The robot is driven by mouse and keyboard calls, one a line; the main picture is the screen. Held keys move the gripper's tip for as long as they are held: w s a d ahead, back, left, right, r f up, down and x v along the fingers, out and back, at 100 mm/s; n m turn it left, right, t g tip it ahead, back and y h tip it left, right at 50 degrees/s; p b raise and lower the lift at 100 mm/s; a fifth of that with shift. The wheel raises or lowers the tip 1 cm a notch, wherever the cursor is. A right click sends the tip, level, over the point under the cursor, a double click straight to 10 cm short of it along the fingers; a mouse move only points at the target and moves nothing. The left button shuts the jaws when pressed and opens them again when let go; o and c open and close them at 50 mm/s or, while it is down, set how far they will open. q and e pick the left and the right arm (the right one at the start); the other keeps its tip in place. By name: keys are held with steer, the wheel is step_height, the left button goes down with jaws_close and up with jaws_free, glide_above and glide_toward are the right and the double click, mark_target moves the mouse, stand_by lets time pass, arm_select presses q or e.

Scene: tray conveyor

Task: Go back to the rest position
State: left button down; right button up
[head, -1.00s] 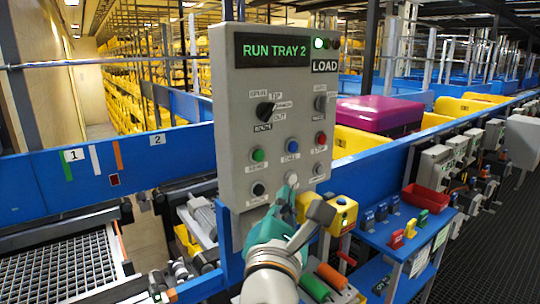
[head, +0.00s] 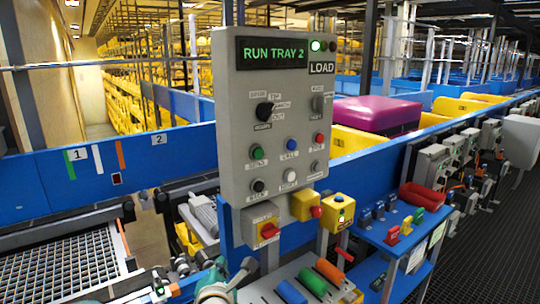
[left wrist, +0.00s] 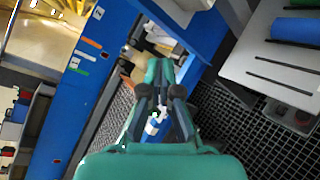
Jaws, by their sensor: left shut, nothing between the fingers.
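My left gripper (head: 218,278) is at the bottom edge of the head view, below the control panel and apart from it. Only part of its green body and grey links shows there. In the left wrist view its green fingers (left wrist: 160,68) are together and hold nothing, with the blue frame and dark grating beyond. The grey control panel (head: 232,120) stands upright in the middle of the head view. Its display (head: 272,53) reads "RUN TRAY 2", above a "LOAD" label, and a green lamp (head: 315,46) is lit. My right gripper is not in view.
Below the panel are a red rotary switch (head: 268,230) and yellow button boxes (head: 341,212). A stand with coloured cylinders (head: 290,291) is close on the right.

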arm_select(q)
steer(key=s+a+f+m+g+h, duration=0.1)
steer(key=s+a+f+m+g, duration=0.25)
steer(key=f, duration=0.65)
steer(key=s+a+f+m+g, duration=0.2)
steer(key=s+f, duration=0.2)
steer(key=f, duration=0.6)
steer(key=s+a+f+m+g+h, duration=0.1)
steer(key=s+a+f+m+g, duration=0.2)
steer(key=f, duration=0.7)
steer(key=s+d+f+m+g+h, duration=0.1)
steer(key=s+d+f+m+g, duration=0.2)
steer(key=s+m, duration=0.5)
steer(key=s+d+f+m+g+h, duration=0.2)
steer(key=s+m, duration=0.6)
steer(key=s, duration=0.4)
step_height(320, 180, down, 2)
steer(key=shift+s+d+f+m+g+h, duration=0.3)
steer(key=shift+d+g, duration=0.25)
steer(key=shift+d, duration=0.7)
steer(key=shift+p, duration=0.3)
